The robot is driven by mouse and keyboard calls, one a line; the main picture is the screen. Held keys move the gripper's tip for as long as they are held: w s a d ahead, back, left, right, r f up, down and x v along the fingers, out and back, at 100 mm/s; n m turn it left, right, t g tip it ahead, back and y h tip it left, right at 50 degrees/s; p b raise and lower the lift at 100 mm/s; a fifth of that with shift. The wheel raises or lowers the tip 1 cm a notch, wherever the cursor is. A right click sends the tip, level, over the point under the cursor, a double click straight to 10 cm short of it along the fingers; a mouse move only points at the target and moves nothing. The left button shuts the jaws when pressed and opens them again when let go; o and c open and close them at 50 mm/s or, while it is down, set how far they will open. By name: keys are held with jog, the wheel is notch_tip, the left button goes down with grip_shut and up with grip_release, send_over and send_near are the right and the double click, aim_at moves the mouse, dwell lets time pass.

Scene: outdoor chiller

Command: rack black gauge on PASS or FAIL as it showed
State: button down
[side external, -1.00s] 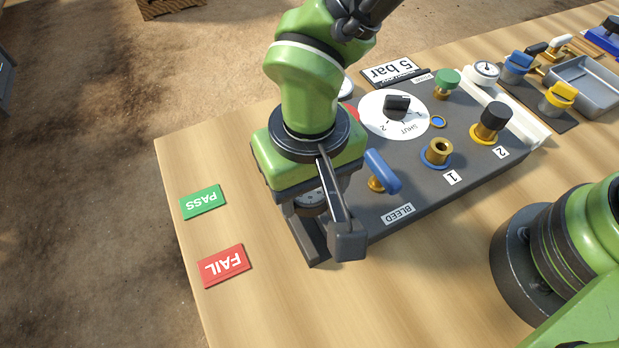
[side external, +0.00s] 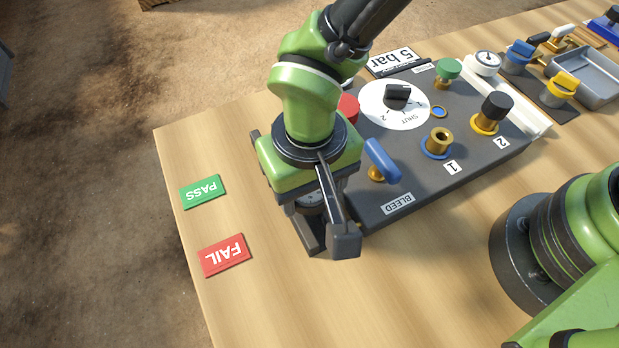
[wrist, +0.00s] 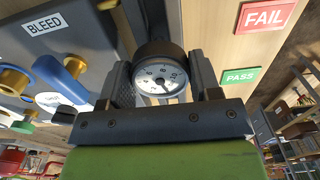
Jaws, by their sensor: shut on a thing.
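My gripper (side external: 326,243) is shut on the black gauge (wrist: 158,72), which has a black rim and a white dial. The gauge sits between both fingers in the wrist view. In the side view only part of it (side external: 311,197) shows under my wrist. Its needle is too small to read surely. The gauge is held beside the left end of the dark test panel (side external: 345,217). The green PASS plate (side external: 203,191) and red FAIL plate (side external: 226,255) lie on the table to the left of my gripper. Both plates look bare.
The panel carries a blue BLEED lever (side external: 382,160), a white dial with a black knob (side external: 397,96), and brass ports 1 (side external: 438,143) and 2 (side external: 492,113). A grey tray (side external: 590,80) is at far right. Wood between panel and plates is clear.

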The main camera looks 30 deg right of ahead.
jog(key=shift+f, duration=0.4)
jog(key=shift+f, duration=0.55)
jog(key=shift+f, duration=0.1)
grip_release()
jog(key=shift+r, duration=3.5)
notch_tip(320, 180, up, 10)
